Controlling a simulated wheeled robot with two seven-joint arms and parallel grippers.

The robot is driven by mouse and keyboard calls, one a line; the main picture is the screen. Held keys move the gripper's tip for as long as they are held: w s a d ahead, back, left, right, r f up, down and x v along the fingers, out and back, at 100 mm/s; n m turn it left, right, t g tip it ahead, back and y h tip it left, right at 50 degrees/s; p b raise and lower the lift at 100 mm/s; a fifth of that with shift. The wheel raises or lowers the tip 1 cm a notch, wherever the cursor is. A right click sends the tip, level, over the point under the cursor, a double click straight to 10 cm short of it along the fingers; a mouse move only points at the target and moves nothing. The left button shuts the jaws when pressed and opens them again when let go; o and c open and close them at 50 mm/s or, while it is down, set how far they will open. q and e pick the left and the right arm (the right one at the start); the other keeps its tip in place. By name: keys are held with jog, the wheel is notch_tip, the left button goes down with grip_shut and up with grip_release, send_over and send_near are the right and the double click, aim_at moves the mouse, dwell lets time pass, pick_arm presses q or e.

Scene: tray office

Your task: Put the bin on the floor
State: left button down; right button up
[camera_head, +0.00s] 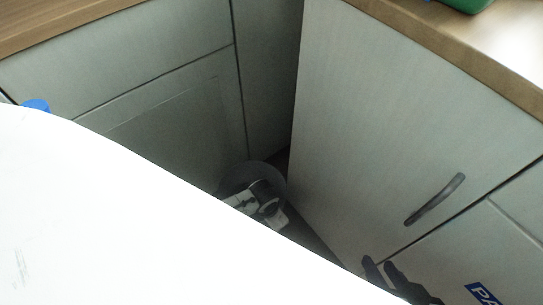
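No bin can be made out for certain. A green object (468,4) is cut off by the top right edge, on the wooden counter; I cannot tell whether it is the bin. My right gripper (384,272) is at the bottom right, with dark fingers in front of the pale cabinet, below its handle. Nothing shows between the fingertips, but whether they are apart or closed is unclear. My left gripper cannot be made out. A narrow dark strip of floor (308,236) shows between the cabinets.
A pale cabinet with a dark handle (435,199) stands at right under the wooden counter (500,50). More pale cabinets (120,70) line the left and back. A large white surface fills the lower left and hides much. A grey and white object (262,192) is in the corner.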

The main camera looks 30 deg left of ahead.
pick_arm(q)
jog(key=shift+r, duration=0.1)
jog(key=c, duration=2.4)
grip_release()
jog(key=shift+f, duration=0.25)
jog(key=o, duration=0.4)
